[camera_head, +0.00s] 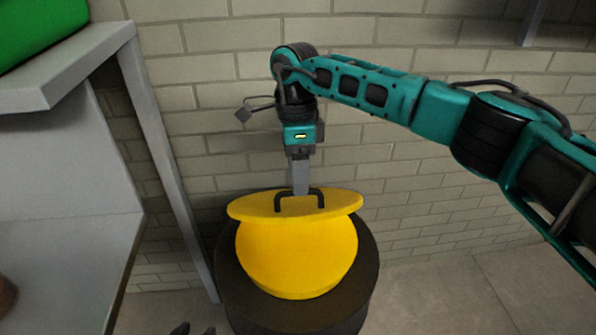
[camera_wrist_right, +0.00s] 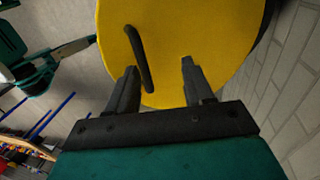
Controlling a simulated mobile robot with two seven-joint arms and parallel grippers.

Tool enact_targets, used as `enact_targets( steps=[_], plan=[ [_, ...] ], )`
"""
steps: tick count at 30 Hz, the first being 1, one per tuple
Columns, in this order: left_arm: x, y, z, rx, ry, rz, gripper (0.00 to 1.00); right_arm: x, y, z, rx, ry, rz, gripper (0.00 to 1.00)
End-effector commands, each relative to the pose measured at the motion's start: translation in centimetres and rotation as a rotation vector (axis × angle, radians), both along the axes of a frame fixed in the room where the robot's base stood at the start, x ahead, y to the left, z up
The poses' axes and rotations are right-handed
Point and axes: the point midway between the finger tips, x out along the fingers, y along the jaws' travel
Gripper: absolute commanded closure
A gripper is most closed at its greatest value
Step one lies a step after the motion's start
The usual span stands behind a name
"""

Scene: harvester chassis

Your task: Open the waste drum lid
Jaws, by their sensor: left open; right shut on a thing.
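The waste drum (camera_head: 228,290) is a dark round barrel standing by the brick wall. Its yellow lid (camera_head: 246,208) shows as a flattened disc with a black bar handle (camera_head: 283,199), above a rounded yellow surface (camera_head: 297,255) inside the dark rim. How far the lid is raised is hard to tell. My right gripper (camera_head: 300,189) points down from above and is shut on the handle. In the right wrist view the handle (camera_wrist_right: 138,55) and yellow lid (camera_wrist_right: 205,35) lie at the fingers (camera_wrist_right: 158,82). My left gripper (camera_head: 194,330) is open at the bottom edge, only its dark tips showing.
A grey shelf or table (camera_head: 75,60) with a green object (camera_head: 35,30) stands at the left, its leg (camera_head: 165,170) close to the drum. The brick wall (camera_head: 420,190) is right behind. Floor (camera_head: 450,300) is clear to the right.

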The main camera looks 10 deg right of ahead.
Motion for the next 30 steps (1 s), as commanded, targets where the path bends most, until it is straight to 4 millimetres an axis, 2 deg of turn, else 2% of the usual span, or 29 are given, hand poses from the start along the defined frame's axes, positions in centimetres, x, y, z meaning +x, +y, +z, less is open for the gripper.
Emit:
enact_targets(
  steps=[3, 7, 15, 21, 25, 30],
  plan=[
    [0.0, 0.0, 0.0, 0.000, 0.000, 0.000, 0.57, 0.4, -0.2, 0.2, -0.002, -0.012, -0.009, 0.62],
    [0.0, 0.0, 0.2, 0.000, 0.000, 0.000, 0.57, 0.7, -0.2, 1.9, -0.002, -0.015, -0.009, 0.62],
    [0.0, 0.0, 1.0, 0.000, 0.000, 0.000, 0.57, 1.6, 0.0, 8.0, 0.000, -0.009, -0.004, 0.62],
    [0.1, 0.1, 1.5, 0.001, -0.006, 0.001, 0.57, 2.2, 0.1, 11.4, 0.000, -0.006, -0.002, 0.62],
    [0.1, 0.2, 1.5, 0.003, -0.008, 0.003, 0.57, 2.3, 0.1, 12.5, -0.001, -0.004, -0.001, 0.62],
    [-0.1, 0.3, 1.1, 0.007, -0.002, 0.005, 0.57, 2.4, 0.1, 12.8, 0.000, -0.002, 0.000, 0.62]
  ],
)
